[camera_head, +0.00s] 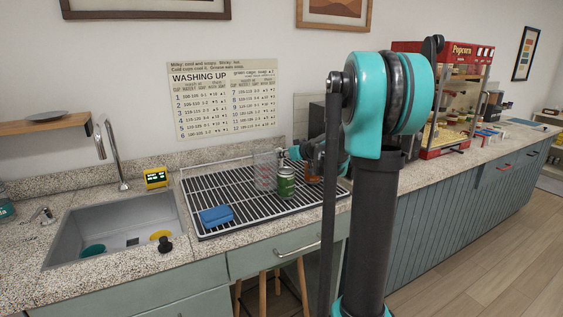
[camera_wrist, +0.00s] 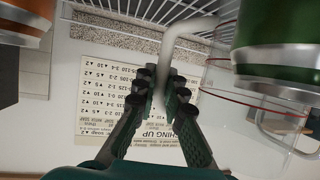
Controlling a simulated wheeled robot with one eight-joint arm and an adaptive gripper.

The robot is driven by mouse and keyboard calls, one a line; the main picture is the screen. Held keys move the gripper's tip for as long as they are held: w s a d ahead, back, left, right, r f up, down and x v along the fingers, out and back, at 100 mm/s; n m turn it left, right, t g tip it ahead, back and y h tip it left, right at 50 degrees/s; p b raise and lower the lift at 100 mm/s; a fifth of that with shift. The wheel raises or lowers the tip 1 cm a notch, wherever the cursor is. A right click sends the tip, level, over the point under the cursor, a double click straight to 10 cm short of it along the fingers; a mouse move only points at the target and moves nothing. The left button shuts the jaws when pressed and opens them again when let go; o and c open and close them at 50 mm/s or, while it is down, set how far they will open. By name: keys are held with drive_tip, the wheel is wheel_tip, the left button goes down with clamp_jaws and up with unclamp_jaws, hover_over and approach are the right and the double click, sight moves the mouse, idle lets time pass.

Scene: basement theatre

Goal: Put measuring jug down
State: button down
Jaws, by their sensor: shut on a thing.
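The clear measuring jug (camera_head: 263,172) is over the black drying rack (camera_head: 250,205), behind and left of a green can. In the wrist view its see-through wall with red lines (camera_wrist: 255,106) is at the right, partly behind the can. Its pale bent handle (camera_wrist: 174,46) runs between my fingers. My gripper (camera_head: 297,152) is at the rack's back right, partly hidden by my arm. In the wrist view my gripper (camera_wrist: 164,84) is shut on the handle. The jug looks upright. I cannot tell whether its base touches the rack.
The green can (camera_head: 286,184) stands close to the jug, and an orange jar (camera_head: 313,174) is to its right. A blue sponge (camera_head: 216,216) lies at the rack's front left. The sink (camera_head: 75,237) is left of the rack. The rack's left and middle are mostly bare.

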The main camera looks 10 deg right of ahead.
drive_tip(key=shift+f, duration=1.4)
drive_tip(key=c, duration=1.6)
unclamp_jaws()
